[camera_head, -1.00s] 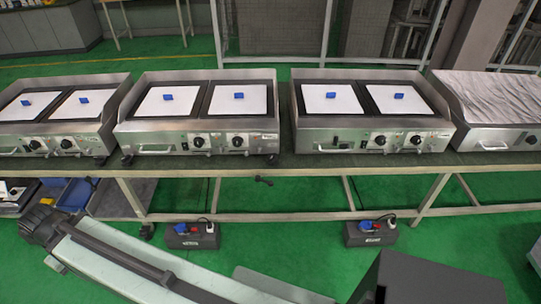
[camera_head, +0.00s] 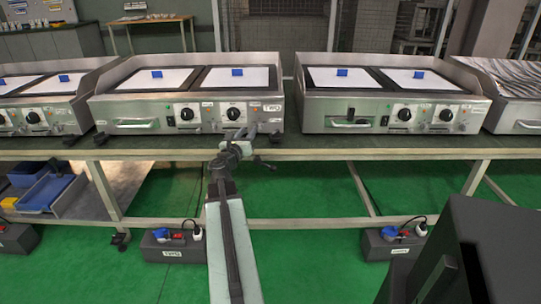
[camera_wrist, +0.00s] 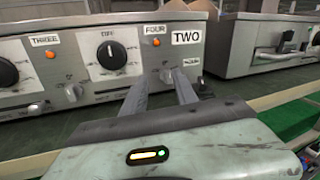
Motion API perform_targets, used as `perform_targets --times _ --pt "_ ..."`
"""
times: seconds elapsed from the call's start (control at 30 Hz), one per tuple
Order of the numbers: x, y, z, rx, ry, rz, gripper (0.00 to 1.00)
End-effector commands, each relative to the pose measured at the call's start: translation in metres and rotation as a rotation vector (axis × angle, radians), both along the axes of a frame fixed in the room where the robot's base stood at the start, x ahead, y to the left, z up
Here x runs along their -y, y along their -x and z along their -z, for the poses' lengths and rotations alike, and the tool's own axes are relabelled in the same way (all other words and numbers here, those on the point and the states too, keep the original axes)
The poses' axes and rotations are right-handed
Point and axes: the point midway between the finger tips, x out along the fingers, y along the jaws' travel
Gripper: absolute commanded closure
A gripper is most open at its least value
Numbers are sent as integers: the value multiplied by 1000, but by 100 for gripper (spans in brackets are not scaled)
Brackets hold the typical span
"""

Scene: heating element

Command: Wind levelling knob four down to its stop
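The griddle labelled TWO (camera_head: 180,102) stands on the bench in the head view, and its front panel (camera_wrist: 95,75) fills the left of the wrist view. A FOUR label (camera_wrist: 155,29) is above an orange light and a small grey knob (camera_wrist: 166,76). A small black knob (camera_wrist: 204,88) is low at the griddle's right front corner; it also shows in the head view (camera_head: 275,136). I cannot tell which of these is levelling knob four. My gripper (camera_wrist: 160,90) is open and empty in front of the panel's right end, its fingers apart; the head view shows it (camera_head: 240,138) too.
A second griddle (camera_head: 390,105) stands to the right across a narrow gap. The bench's front rail (camera_head: 330,155) runs below my gripper. A large black dial (camera_wrist: 111,54) is left of the FOUR label. Control boxes (camera_head: 172,245) stand on the green floor.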

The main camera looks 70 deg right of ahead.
Motion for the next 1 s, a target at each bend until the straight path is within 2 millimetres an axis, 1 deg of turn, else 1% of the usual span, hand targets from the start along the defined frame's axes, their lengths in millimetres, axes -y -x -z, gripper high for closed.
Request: perform_targets --times 0.03,0.1,0.2,0.33,0.43,0.57,0.7,0.8,0.9,1.0 --pt "10 29 22 63 -17 71 65" --pt "17 55 31 129 -32 140 65" --pt "20 71 34 170 -40 183 65" --pt "21 72 32 174 -41 186 65" --pt "28 72 32 173 -41 186 65" --pt "47 73 31 172 -41 184 65" --pt "75 76 32 171 -41 184 65" --pt "91 78 32 170 -40 184 65" --pt "98 79 32 170 -40 183 65" --pt "98 80 32 170 -40 182 65"
